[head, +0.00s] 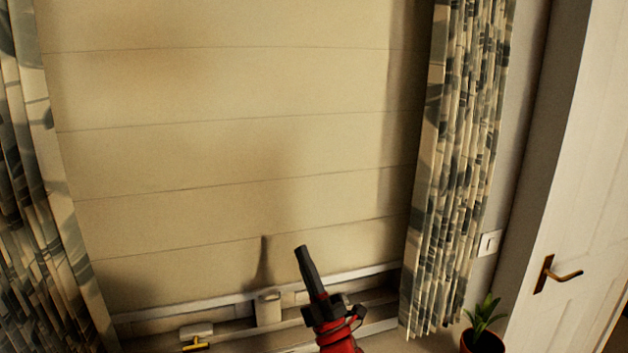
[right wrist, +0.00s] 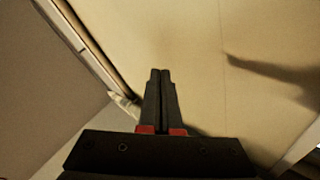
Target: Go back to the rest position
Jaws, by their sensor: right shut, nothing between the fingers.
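My right gripper (head: 304,254) rises from the bottom middle of the head view on its red and black arm. It points up in front of the cream window blind (head: 230,150). In the right wrist view the gripper's two dark fingers (right wrist: 160,76) lie together with nothing between them. My left gripper does not show in either view. No laundry and no bed are in view.
Patterned curtains hang at the left (head: 40,200) and right (head: 455,160) of the blind. A white door (head: 575,190) with a brass handle (head: 556,274) stands at the right. A potted plant (head: 484,320) is at the bottom right. A pale sill frame (head: 370,272) runs below the blind.

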